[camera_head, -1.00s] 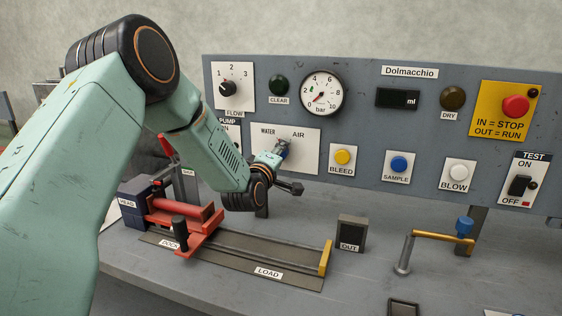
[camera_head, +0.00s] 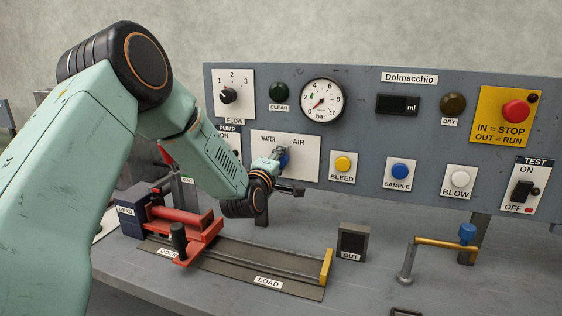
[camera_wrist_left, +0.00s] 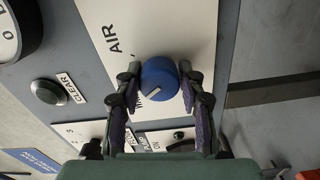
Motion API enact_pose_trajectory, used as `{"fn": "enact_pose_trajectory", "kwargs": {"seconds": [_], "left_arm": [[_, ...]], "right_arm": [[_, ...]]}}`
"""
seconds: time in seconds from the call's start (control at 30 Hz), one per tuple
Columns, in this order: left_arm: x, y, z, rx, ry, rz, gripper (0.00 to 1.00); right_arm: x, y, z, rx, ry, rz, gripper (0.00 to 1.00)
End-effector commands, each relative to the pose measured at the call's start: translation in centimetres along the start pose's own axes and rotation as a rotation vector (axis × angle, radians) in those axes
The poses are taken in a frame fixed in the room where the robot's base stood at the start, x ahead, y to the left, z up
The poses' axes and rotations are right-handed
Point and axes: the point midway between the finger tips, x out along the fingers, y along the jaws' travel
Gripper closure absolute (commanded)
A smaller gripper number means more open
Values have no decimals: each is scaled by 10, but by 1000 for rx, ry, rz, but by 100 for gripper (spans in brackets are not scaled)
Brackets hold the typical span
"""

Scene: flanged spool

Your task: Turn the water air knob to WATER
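The water/air knob is round and blue and sits on a white plate marked WATER and AIR (camera_head: 304,165) in the head view. There it is mostly hidden by my left gripper (camera_head: 286,164); a bit of blue shows behind the fingers. In the left wrist view the blue knob (camera_wrist_left: 159,82) lies between the two fingertips of my left gripper (camera_wrist_left: 160,77). The fingers are apart, one on each side, with small gaps to the knob. A pale mark shows on the knob's face; the WATER label is largely hidden. My right gripper is not in view.
The FLOW dial (camera_head: 228,95) and CLEAR button (camera_head: 279,92) are above the plate; the BLEED button (camera_head: 343,164) is close to its right. Below stand a red cradle (camera_head: 195,222) and a dark LOAD rail (camera_head: 262,270). A yellow-handled lever (camera_head: 440,241) is at the right.

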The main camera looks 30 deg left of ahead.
Motion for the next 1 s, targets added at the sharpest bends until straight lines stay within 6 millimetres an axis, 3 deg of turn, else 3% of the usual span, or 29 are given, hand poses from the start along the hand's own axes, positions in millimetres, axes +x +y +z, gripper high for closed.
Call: {"fn": "enact_pose_trajectory", "kwargs": {"seconds": [0.2,0.57,0.77,1.0], "left_arm": [[0,0,1,3,-3,0,41],[-3,0,2,4,-5,-1,41],[-27,0,1,2,-4,-2,41],[-68,0,1,0,-4,-2,41]], "right_arm": [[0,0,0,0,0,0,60],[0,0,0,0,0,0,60],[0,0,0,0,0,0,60],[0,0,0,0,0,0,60]]}}
